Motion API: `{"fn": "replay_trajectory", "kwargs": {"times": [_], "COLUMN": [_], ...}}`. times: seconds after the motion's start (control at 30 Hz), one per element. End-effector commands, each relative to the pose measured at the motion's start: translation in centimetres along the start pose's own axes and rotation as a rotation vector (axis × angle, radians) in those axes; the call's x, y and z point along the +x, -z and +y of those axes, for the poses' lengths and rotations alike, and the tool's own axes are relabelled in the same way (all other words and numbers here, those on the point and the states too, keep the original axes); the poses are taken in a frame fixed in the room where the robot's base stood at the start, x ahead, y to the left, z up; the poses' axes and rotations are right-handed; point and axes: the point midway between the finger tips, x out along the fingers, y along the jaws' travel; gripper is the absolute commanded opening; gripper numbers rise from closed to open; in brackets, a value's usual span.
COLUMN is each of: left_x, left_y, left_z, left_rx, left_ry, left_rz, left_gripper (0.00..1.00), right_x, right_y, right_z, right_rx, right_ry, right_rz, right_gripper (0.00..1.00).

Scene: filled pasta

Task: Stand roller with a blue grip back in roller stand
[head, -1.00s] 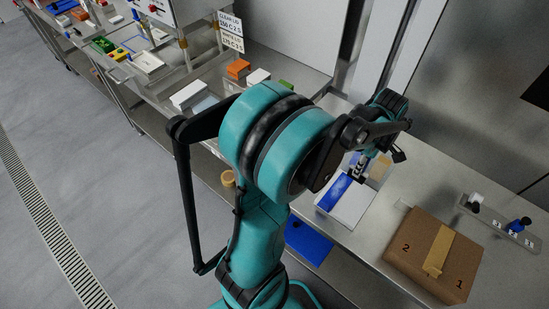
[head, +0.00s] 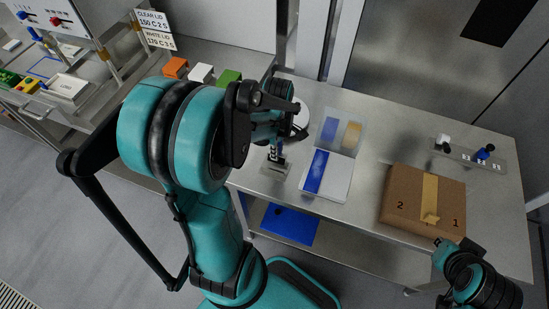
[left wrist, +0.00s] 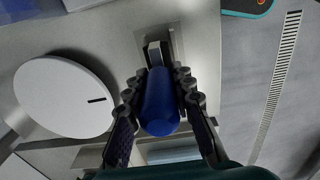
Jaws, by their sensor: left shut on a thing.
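My left gripper (head: 276,143) is shut on the blue grip of the roller (left wrist: 160,105). The left wrist view shows the left gripper's fingers (left wrist: 158,92) on either side of the grip. The roller's pale far end points at a small grey metal stand (left wrist: 177,43). The stand also shows in the head view (head: 275,166), just below my left gripper. I cannot tell whether the roller touches or sits in the stand. My right gripper (head: 441,246) is at the lower right, away from the roller; its jaws are too small to read.
A white round disc (left wrist: 65,96) lies beside the stand. A white block with a blue strip (head: 327,175), a clear tray (head: 342,130), a cardboard box (head: 424,199) and a labelled rack (head: 467,153) stand to the right on the steel table. Bare steel lies between them.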

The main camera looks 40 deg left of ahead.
Motion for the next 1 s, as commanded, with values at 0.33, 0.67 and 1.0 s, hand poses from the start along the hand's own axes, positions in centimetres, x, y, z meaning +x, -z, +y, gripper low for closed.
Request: {"fn": "replay_trajectory", "kwargs": {"times": [0.33,0.67,1.0], "left_x": [3.5,4.4,4.7], "left_y": [0.6,0.6,0.6], "left_z": [-0.3,-0.3,-0.3], "left_rx": [0.000,0.000,0.000], "left_ry": [0.000,0.000,0.000], "left_rz": [0.000,0.000,0.000], "left_gripper": [0.00,0.00,0.44], "right_x": [1.2,1.4,1.6], "right_y": [-0.9,-1.0,-1.1], "right_z": [0.0,0.0,0.0], "right_rx": [0.000,0.000,0.000], "right_ry": [0.000,0.000,0.000], "right_rz": [0.000,0.000,0.000], "right_gripper": [0.00,0.00,0.00]}}
